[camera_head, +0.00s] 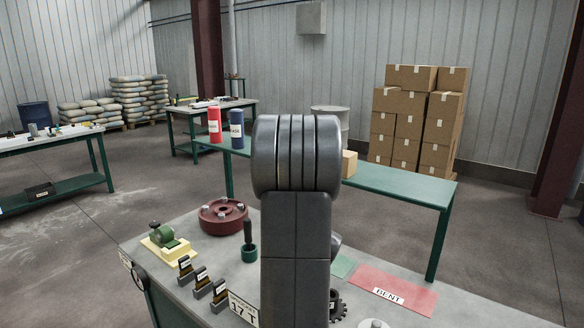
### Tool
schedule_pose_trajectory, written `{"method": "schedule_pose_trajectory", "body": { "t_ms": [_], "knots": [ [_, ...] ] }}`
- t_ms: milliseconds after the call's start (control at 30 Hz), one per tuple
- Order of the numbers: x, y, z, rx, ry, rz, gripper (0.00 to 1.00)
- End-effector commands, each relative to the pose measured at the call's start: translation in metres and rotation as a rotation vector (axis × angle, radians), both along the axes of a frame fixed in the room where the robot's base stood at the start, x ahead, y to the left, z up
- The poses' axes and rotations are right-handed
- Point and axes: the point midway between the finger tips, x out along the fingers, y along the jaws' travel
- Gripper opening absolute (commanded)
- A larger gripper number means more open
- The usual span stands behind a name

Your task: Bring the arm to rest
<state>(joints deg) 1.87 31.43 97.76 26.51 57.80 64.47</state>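My arm rises in the middle of the camera_head view, a dark grey upright link topped by a wide ribbed joint. It stands in front of the grey workbench (195,225) and hides part of its top. My gripper does not show, so I cannot see whether it holds anything. A small rounded grey part peeks out at the right of the arm link; I cannot tell what it is.
On the workbench are a dark red round fixture (223,216), a green-and-cream device (165,242), several small black-labelled blocks (201,281), a green-based dark handle (248,245) and a red "BENT" mat (394,290). Behind stands a green table (405,185); stacked cartons (415,120) are farther back.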

Motion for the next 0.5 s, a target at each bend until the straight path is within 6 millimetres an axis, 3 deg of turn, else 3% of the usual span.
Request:
{"method": "schedule_pose_trajectory", "body": {
  "t_ms": [100, 200, 500],
  "knots": [
    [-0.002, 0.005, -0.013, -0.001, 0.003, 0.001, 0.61],
    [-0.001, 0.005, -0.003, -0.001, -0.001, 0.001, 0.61],
    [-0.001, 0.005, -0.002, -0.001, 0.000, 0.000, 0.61]
  ]
}}
